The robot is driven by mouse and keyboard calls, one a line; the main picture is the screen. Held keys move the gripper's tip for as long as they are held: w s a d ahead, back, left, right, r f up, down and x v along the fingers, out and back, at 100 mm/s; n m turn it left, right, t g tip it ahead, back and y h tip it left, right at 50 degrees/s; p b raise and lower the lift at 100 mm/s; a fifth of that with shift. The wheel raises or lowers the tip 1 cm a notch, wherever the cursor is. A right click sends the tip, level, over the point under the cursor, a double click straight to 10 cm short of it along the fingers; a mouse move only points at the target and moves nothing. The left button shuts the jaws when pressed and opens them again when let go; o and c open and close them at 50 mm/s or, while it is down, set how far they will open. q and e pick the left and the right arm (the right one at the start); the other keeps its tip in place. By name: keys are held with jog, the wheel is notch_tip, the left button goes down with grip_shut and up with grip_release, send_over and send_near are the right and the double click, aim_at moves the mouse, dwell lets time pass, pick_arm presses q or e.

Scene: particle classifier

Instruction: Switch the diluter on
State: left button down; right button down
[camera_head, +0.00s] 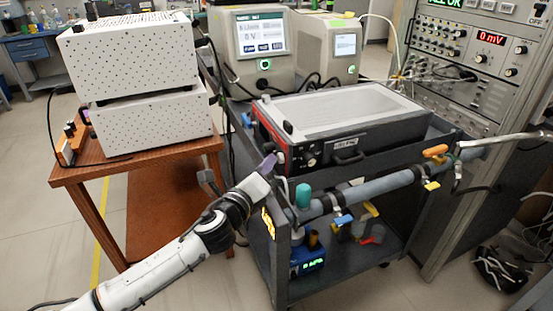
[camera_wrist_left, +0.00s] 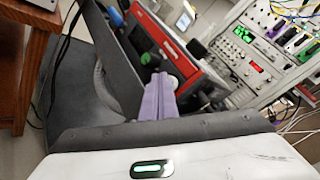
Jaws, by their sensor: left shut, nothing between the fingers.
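A long box with a light grey lid (camera_head: 345,106) and a black, red-edged front panel sits on the cart's top. It may be the diluter, but I cannot read its label. The panel has knobs, small round controls and a black handle (camera_head: 348,155). My left gripper (camera_head: 270,161) is at the panel's left end, its purple fingers shut and empty. In the left wrist view the closed fingers (camera_wrist_left: 159,93) point at the red-edged panel (camera_wrist_left: 177,45), close to a pale round control (camera_wrist_left: 173,82). I cannot tell whether they touch it.
The dark cart (camera_head: 281,262) has pipes and coloured valves (camera_head: 384,187) along its front. White perforated boxes (camera_head: 140,60) stand on a wooden table (camera_head: 75,178) at left. Two screened instruments (camera_head: 256,48) stand behind, and a tall instrument rack (camera_head: 472,75) stands right. Open floor lies left.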

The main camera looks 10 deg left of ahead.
pick_arm(q)
jog(key=shift+d+r, duration=0.4)
jog(key=shift+d, duration=0.35)
dwell(0.3)
jog(key=shift+a+f, duration=0.15)
dwell(0.5)
jog(key=shift+s+a+f, duration=0.25)
jog(key=shift+f, duration=0.15)
jog(key=shift+a, duration=0.15)
jog(key=shift+s+a+p, duration=0.25)
jog(key=shift+s+a, duration=0.2)
jog(key=shift+a, duration=0.3)
jog(key=shift+s+a+p, duration=0.3)
jog(key=shift+s+a, duration=0.15)
jog(key=shift+a, duration=0.35)
jog(key=shift+s+a+p, duration=0.25)
jog(key=shift+s+a, duration=0.2)
jog(key=shift+a, duration=0.3)
